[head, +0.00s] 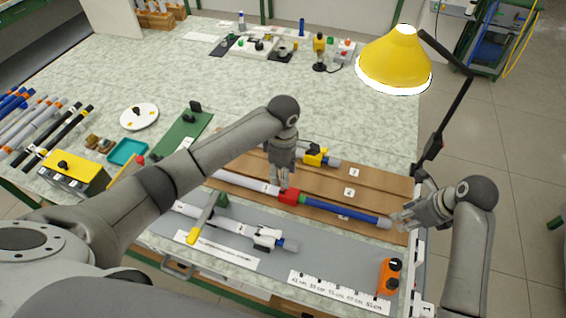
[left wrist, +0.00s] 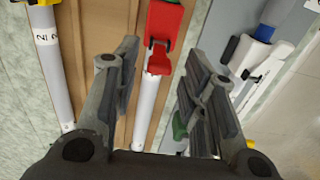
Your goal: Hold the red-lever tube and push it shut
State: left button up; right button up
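The red-lever tube lies along the brown grooved board. It has a white outer tube (head: 248,183), a red lever clamp (head: 290,196) and a blue inner tube (head: 345,212) that sticks out to the right with a grey end. My left gripper (head: 284,182) points down at the clamp. In the left wrist view its fingers (left wrist: 160,85) are open and apart, with the white tube (left wrist: 148,105) and red lever (left wrist: 163,28) showing between them. My right gripper (head: 397,219) is at the grey end of the blue tube; whether it touches or grips it is unclear.
A yellow-clamped tube (head: 316,157) lies behind, and a white tube with a black lever (head: 262,236) lies in front on a grey mat. A yellow lamp (head: 394,62) overhangs the right side.

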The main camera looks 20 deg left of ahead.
pick_arm(q)
jog(key=shift+f, duration=3.1)
grip_shut()
